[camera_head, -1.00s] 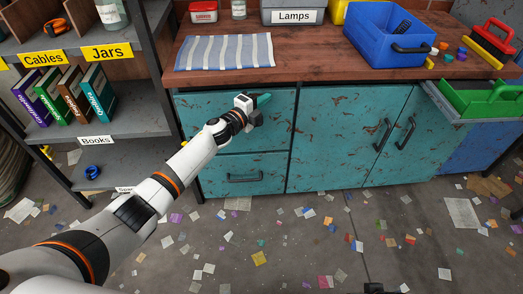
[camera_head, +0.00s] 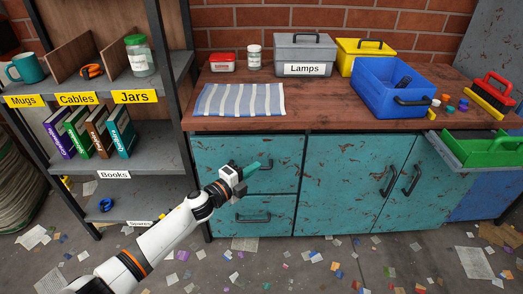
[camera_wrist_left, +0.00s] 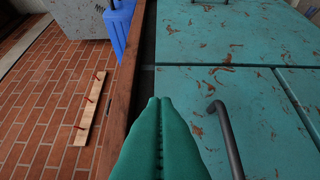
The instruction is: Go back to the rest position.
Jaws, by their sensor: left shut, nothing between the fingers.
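My left gripper (camera_head: 255,166) has teal fingers and is in front of the upper teal drawer (camera_head: 215,150) of the workbench, below the worktop's front edge. It is shut and empty. In the left wrist view its two fingers (camera_wrist_left: 160,100) lie together, with a dark drawer handle (camera_wrist_left: 228,140) to their right. My left arm reaches in from the lower left. My right gripper is not in view.
The wooden worktop (camera_head: 320,105) holds a striped cloth (camera_head: 240,99), a grey Lamps box (camera_head: 303,52) and a blue crate (camera_head: 385,100). A labelled shelf unit (camera_head: 150,86) stands at the left. A green tray (camera_head: 490,153) is at the right. Paper scraps litter the floor.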

